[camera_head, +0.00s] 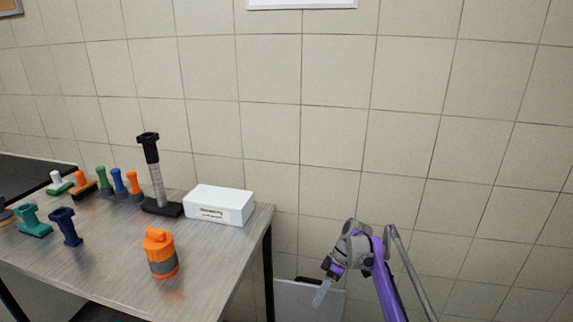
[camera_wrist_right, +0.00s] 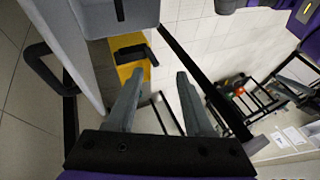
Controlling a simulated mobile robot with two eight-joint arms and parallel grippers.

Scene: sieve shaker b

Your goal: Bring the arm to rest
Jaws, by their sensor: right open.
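My right gripper (camera_head: 321,293) hangs at the end of the purple and grey right arm, in the free space to the right of the table. In the right wrist view its two grey fingers (camera_wrist_right: 160,100) are spread apart with nothing between them. It touches nothing that I can see. My left gripper is in neither view.
The table (camera_head: 110,275) at left holds an orange container (camera_head: 160,254), a white labelled box (camera_head: 219,205), a tall black-topped column (camera_head: 157,177) and several coloured handled tools. A grey panel (camera_head: 300,299) stands low behind my gripper. The tiled wall closes the back.

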